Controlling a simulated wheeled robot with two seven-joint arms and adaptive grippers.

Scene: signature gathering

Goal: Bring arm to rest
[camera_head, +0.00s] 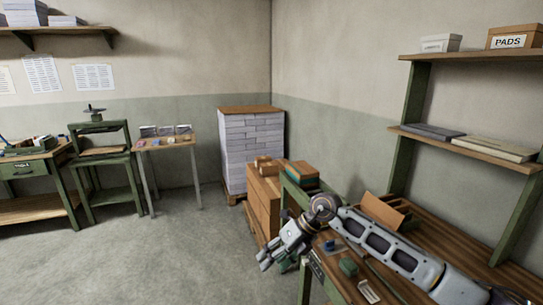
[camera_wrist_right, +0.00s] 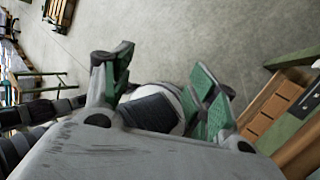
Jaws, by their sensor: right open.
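My right arm comes in from the lower right of the head view and reaches over the workbench at the right. My right gripper (camera_head: 279,260) hangs past the bench's left end, above the floor, pointing down and left. In the right wrist view, its green-padded fingers (camera_wrist_right: 160,85) stand apart with nothing held between them. A dark and white rounded part shows behind the fingers; I cannot tell what it is. My left gripper is not in the frames.
Brown boxes (camera_head: 264,195) stand close beyond the gripper. A paper stack (camera_head: 252,150) stands behind them. Shelves (camera_head: 470,147) rise at right. The floor (camera_head: 185,255) at left is clear.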

